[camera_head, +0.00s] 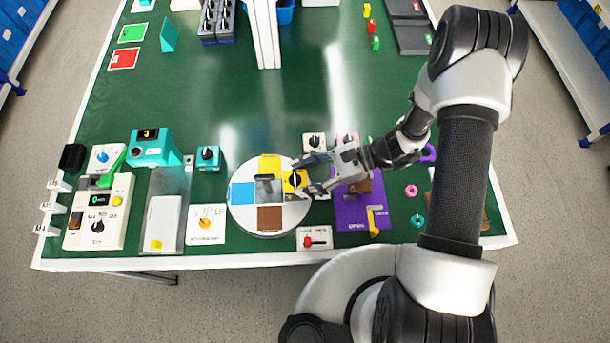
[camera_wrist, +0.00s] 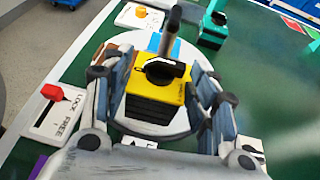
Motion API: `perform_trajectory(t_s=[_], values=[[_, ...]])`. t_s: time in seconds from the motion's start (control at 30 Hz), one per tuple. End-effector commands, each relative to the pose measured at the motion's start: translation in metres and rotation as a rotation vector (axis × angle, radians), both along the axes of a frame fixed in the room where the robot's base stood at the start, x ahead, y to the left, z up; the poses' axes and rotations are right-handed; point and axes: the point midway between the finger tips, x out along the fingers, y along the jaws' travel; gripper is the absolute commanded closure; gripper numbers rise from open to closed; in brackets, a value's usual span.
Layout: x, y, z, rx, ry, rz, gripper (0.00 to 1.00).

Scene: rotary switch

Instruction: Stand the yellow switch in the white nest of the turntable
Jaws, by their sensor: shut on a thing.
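The yellow switch (camera_head: 291,184) has a black knob on top and sits between the fingers of my gripper (camera_head: 304,180) over the right side of the turntable (camera_head: 265,163). In the wrist view the yellow switch (camera_wrist: 158,98) is upright, knob up, and the fingers of my gripper (camera_wrist: 160,85) flank it. The turntable is a white disc with a yellow patch at the back, a blue one at left, a brown one at front and a grey post in the middle. The switch and gripper hide the disc's right part, so I cannot tell whether the switch rests on it.
A lock/free plate (camera_head: 317,238) with a red knob lies in front of the turntable. A purple board (camera_head: 350,215) is to its right. A white card (camera_head: 205,224) and a teal switch (camera_head: 208,157) stand at left. The green table behind is mostly clear.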

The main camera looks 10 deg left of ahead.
Motion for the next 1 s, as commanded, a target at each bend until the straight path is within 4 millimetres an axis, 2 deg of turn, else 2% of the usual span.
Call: perform_trajectory(t_s=[0.23,0.27,0.3,0.57,1.0], values=[[0.0000,0.0002,-0.0020,0.001,0.000,0.000,1.00],[0.0000,0.0001,-0.0024,0.000,0.000,0.000,0.46],[0.0001,0.0000,-0.0016,0.000,0.000,0.000,0.43],[0.0000,0.0000,-0.0012,0.000,0.000,0.000,0.26],[0.0018,-0.0033,0.0043,0.000,-0.001,-0.002,0.26]])
